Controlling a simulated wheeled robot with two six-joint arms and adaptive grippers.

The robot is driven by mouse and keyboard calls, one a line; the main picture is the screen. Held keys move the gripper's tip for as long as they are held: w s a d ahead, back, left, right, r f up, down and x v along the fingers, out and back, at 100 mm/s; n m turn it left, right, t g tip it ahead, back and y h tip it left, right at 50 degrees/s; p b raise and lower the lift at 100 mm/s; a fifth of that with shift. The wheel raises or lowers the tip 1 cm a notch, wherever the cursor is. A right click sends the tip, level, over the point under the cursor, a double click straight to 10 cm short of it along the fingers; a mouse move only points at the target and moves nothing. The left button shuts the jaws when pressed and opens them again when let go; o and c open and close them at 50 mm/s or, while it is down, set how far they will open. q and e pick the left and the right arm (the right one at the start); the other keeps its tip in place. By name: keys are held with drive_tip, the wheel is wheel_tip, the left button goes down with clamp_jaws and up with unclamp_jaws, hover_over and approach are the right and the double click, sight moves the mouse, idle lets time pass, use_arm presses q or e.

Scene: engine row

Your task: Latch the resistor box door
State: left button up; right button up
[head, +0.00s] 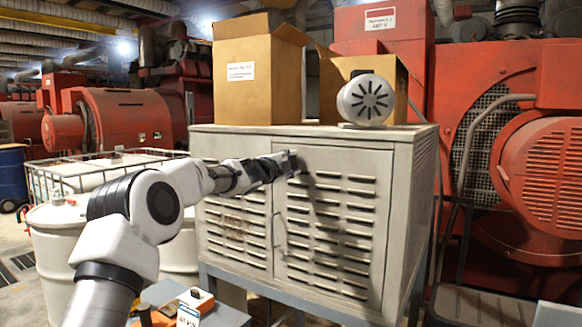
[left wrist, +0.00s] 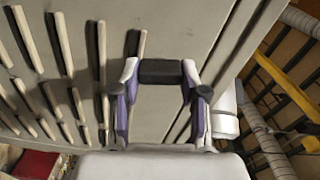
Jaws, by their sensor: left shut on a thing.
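The resistor box (head: 408,215) is a pale grey louvred cabinet with two front doors. The right door (head: 381,165) lies about flush with the front, and a thin curved handle (head: 278,235) stands near the seam. My left gripper (head: 286,163) is at the top of the front, near the seam between the doors. In the left wrist view its two fingers (left wrist: 161,82) are shut on a small dark latch piece (left wrist: 161,71) against the grey louvred surface. The gripper hides most of this piece in the head view. My right gripper is not in view.
Two cardboard boxes (head: 256,75) and a round white slotted device (head: 366,100) stand on the cabinet. Red machinery (head: 535,170) is close on the right. A white drum (head: 60,250) and a caged tank (head: 100,172) stand left. A small table (head: 225,312) is low in front.

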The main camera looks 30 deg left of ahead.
use_arm(q)
drive_tip(key=shift+f+m, duration=0.15)
drive_tip(key=shift+m, duration=0.95)
drive_tip(key=o, duration=1.1)
drive_tip(key=shift+d, duration=0.1)
drive_tip(key=shift+o, duration=0.2)
drive_tip(key=s, duration=1.2)
drive_tip(key=shift+d, duration=0.2)
